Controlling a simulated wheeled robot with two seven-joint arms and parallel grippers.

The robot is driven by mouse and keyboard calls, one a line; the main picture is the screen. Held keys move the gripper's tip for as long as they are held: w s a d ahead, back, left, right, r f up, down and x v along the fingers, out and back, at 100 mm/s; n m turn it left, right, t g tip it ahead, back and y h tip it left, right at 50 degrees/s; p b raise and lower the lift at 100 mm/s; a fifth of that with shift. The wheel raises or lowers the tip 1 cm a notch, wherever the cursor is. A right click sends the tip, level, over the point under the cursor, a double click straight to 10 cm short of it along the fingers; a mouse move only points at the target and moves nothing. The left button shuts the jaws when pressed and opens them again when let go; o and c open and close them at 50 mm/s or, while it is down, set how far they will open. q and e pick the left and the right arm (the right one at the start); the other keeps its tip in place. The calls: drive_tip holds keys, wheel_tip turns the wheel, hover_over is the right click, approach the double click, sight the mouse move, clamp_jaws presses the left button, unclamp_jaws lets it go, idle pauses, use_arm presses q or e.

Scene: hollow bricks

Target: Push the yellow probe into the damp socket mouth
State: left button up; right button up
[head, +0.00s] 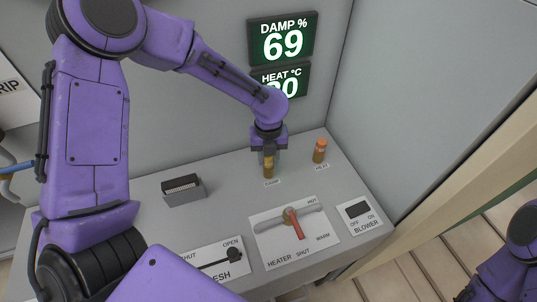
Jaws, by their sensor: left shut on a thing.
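My left gripper (269,151) is shut on the yellow probe (269,160) and points down at the back of the grey console. The probe is upright, right above the small damp label (271,183), where the damp socket stands. The fingers hide its upper part. I cannot tell how deep the probe sits in the socket mouth. Of my right arm, only purple links show at the lower right; its fingertips are not seen.
An orange-capped heat probe (319,150) stands close on the right. The console also has a dark slotted block (182,189), a red-handled heater lever (295,226), a blower switch (358,210) and a slider (232,254). The damp display (282,41) reads 69; the heat display (281,80) is partly hidden.

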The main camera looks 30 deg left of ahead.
use_arm(q)
drive_tip(key=shift+f, duration=0.35)
drive_tip(key=o, duration=1.1)
drive_tip(key=shift+r, duration=0.2)
wheel_tip(320, 180, up, 10)
drive_tip(key=shift+r+b, duration=0.15)
drive_tip(key=shift+b, duration=0.5)
